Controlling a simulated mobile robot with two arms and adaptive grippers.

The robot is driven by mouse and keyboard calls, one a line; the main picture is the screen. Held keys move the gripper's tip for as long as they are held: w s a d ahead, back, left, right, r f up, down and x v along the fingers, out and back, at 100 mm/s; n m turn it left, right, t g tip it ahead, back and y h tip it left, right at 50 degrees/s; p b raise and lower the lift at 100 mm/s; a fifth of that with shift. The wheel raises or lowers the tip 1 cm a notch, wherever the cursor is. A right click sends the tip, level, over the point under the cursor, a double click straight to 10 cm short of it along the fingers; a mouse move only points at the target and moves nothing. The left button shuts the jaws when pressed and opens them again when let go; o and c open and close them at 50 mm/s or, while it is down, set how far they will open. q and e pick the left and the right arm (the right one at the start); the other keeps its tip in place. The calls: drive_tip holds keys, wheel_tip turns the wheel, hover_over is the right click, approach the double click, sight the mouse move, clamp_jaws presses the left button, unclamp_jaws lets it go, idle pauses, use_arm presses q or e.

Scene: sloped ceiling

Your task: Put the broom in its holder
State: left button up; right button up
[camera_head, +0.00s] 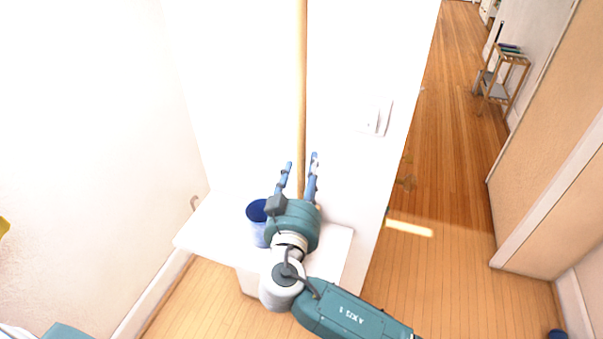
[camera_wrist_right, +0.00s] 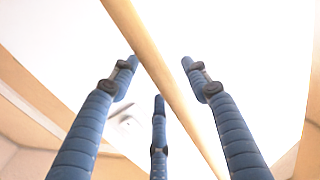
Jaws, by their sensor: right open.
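The broom's long wooden handle (camera_head: 302,80) stands upright in front of the white wall. Its lower end is hidden behind my right gripper, and no bristles show. My right gripper (camera_head: 301,164) is open, with blue fingers pointing at the handle, which appears between them. In the right wrist view the handle (camera_wrist_right: 158,62) runs diagonally past the spread fingertips (camera_wrist_right: 160,75); the fingers are not closed on it. A blue, open-topped cylinder (camera_head: 257,229), possibly the holder, stands just left of the gripper. My left gripper is out of view.
A white ledge (camera_head: 205,228) lies under the cylinder, against the wall. A switch plate (camera_head: 384,117) is on the wall to the right. A wooden-floored corridor (camera_head: 455,130) runs clear along the right, with a small shelf cart (camera_head: 495,88) far off.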

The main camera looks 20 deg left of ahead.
drive_tip(key=shift+s, duration=0.1)
clamp_jaws()
drive_tip(key=shift+a+r, duration=0.1)
idle(0.3)
